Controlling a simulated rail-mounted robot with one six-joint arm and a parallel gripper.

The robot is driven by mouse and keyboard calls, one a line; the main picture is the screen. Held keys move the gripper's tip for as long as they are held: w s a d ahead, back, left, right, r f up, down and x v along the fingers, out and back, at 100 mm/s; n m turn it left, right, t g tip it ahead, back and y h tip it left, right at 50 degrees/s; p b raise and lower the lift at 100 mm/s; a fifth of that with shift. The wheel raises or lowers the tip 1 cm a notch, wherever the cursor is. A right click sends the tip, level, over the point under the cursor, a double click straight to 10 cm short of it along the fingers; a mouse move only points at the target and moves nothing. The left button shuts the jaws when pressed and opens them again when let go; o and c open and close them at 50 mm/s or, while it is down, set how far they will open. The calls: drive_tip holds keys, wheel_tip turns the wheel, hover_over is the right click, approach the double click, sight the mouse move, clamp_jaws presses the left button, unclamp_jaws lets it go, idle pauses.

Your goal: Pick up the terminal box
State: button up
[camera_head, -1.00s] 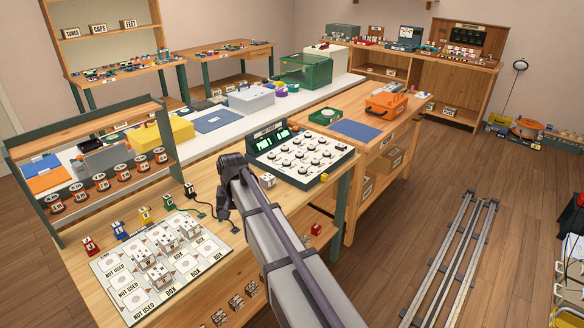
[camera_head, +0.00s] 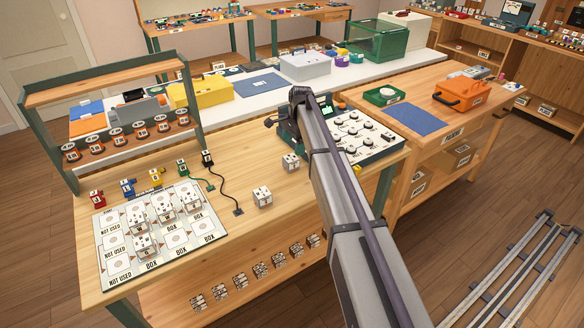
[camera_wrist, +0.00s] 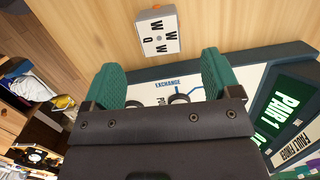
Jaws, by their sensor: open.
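Two loose white terminal boxes lie on the wooden bench in the head view: one (camera_head: 262,197) nearer the front, another (camera_head: 291,161) behind it beside the test panel. More boxes (camera_head: 141,244) sit on the printed board at the left. In the wrist view a white box (camera_wrist: 158,33) with black letters and an orange mark lies on the wood beyond my fingertips, apart from them. My gripper (camera_wrist: 162,62) is open and empty, with green fingers above the edge of the panel. In the head view my arm hides much of the gripper.
The dark green test panel (camera_head: 366,134) with knobs lies under and right of my gripper. A black cable (camera_head: 224,190) crosses the bench. A reel rack (camera_head: 115,78) stands at the left. Bench between board and panel is mostly clear.

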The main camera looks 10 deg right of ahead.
sight(291, 158)
drive_tip(key=f+b, duration=0.2)
drive_tip(key=f, duration=0.1)
drive_tip(key=f+b, duration=0.2)
drive_tip(key=a+f+b, duration=0.1)
drive_tip(key=f+b, duration=0.2)
drive_tip(key=shift+s+a+f, duration=0.1)
drive_tip(key=shift+s+f, duration=0.1)
drive_tip(key=shift+f, duration=0.15)
drive_tip(key=shift+r, duration=0.25)
drive_tip(key=c, duration=1)
